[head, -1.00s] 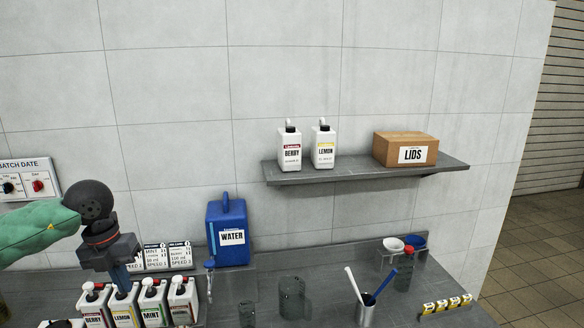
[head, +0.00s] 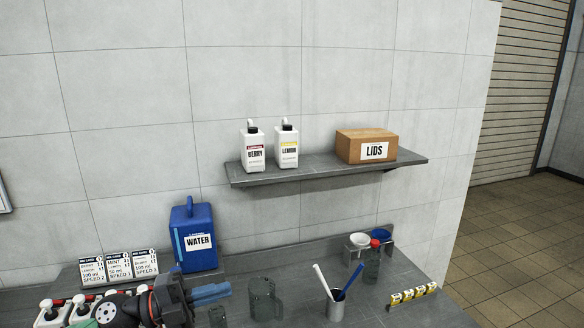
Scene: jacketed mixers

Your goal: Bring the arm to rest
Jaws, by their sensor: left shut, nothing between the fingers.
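My left gripper (head: 212,294) comes in at the lower left of the head view. It points right, low over the counter, with its blue fingers together and nothing between them. It is in front of the blue water jug (head: 198,238) and left of the clear jug (head: 265,300). Part of the row of white bottles (head: 52,312) is hidden behind my left arm. My right gripper is not in view.
The grey counter (head: 406,314) holds a metal cup with two stirrers (head: 337,304), a red-capped bottle (head: 372,262) and small yellow-labelled items (head: 413,293). Recipe cards (head: 118,266) stand at the back left. A wall shelf (head: 330,172) carries two bottles and a lids box (head: 366,146).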

